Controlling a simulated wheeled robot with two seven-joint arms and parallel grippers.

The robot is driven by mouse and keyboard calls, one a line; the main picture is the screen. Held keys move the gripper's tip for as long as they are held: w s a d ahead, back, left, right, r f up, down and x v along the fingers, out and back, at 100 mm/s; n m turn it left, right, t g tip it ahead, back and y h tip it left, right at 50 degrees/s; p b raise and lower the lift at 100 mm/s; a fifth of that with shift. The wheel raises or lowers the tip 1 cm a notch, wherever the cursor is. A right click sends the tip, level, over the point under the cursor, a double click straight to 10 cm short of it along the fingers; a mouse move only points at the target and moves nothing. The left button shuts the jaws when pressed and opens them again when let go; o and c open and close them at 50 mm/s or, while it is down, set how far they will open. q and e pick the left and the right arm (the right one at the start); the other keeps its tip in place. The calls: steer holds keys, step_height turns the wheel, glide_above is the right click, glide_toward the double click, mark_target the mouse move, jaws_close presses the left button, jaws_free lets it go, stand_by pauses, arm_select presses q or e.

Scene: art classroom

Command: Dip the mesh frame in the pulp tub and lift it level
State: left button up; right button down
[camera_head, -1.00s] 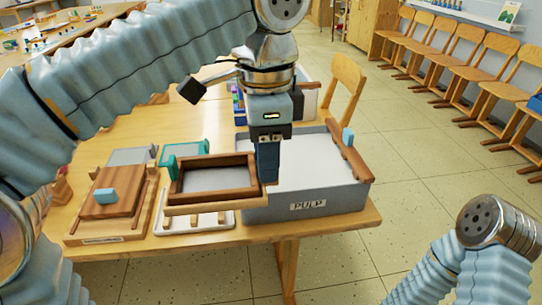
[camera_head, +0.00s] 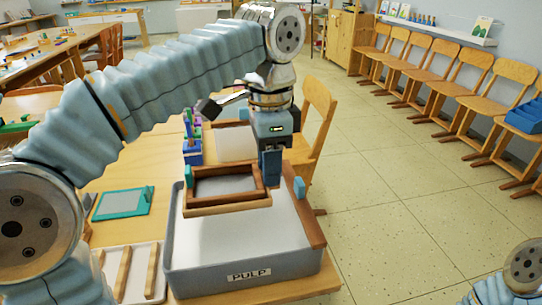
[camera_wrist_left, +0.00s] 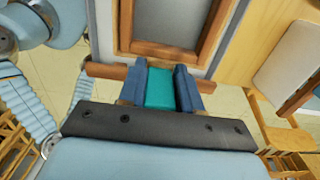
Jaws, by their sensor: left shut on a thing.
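The mesh frame (camera_head: 230,206) is a brown wooden rectangle around a grey mesh. It is over the back part of the pulp tub (camera_head: 247,276), a grey tub labelled PULP with pale contents. It looks roughly level; its exact height over the pulp is hard to tell. My left gripper (camera_head: 272,178) is at the frame's right side. In the left wrist view the gripper is shut on the frame's teal grip (camera_wrist_left: 160,88), with the frame (camera_wrist_left: 211,38) beyond the fingers. My right gripper is out of view.
A wooden bar (camera_head: 311,232) with a light blue block (camera_head: 299,188) lies along the tub's right edge. A chair (camera_head: 318,110) stands behind the tub; open floor is on the right.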

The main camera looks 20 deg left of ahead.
arm_select(q)
steer(key=shift+f, duration=0.4)
steer(key=shift+f+b, duration=3.35)
steer(key=shift+f, duration=1.4)
steer(key=shift+r, duration=0.1)
steer(key=shift+r+p, duration=3.35)
